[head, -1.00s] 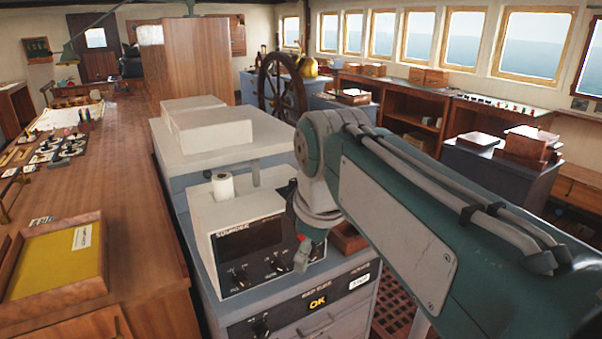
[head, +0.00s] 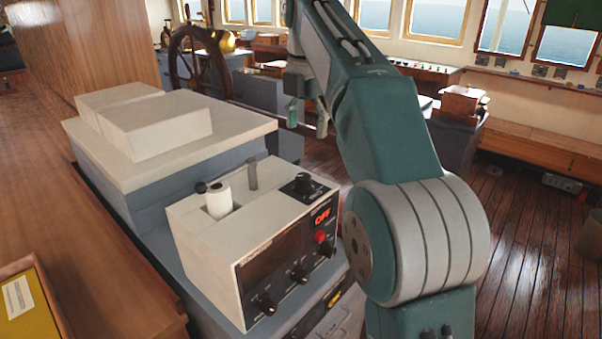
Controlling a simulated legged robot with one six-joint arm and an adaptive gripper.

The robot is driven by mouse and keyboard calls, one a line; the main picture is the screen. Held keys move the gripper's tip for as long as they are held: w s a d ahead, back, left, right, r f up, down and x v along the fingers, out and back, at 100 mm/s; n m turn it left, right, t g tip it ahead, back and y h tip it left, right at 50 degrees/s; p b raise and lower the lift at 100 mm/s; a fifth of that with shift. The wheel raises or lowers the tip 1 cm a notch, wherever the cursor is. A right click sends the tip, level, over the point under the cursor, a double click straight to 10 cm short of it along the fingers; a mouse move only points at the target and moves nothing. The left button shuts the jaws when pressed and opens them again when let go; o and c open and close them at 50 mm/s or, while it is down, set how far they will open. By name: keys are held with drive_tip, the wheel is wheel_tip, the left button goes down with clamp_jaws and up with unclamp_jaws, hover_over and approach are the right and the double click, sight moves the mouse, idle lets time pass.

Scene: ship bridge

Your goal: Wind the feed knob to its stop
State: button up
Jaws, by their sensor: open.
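The sounder (head: 255,235), a cream box with a dark front panel, sits on a grey cabinet. A larger black knob (head: 302,184) sits on a dark plate at the top right. Several black knobs (head: 300,274) line the lower front. No label that I can read marks one as the feed knob. A red "OFF" sign and red button (head: 320,237) are at the right. My gripper (head: 307,115) is open, pointing down, behind and above the sounder, apart from it.
White boxes (head: 155,125) lie on the raised cabinet top behind the sounder. A wooden counter (head: 70,240) runs along the left. The ship's wheel (head: 190,60) stands beyond. Plank floor (head: 525,225) is open at the right.

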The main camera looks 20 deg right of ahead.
sight(303, 175)
drive_tip(key=shift+d+f, duration=0.1)
drive_tip(key=shift+f, duration=0.1)
drive_tip(key=f, duration=1)
drive_tip(key=shift+a+f, duration=0.2)
drive_tip(key=shift+a, duration=0.15)
clamp_jaws()
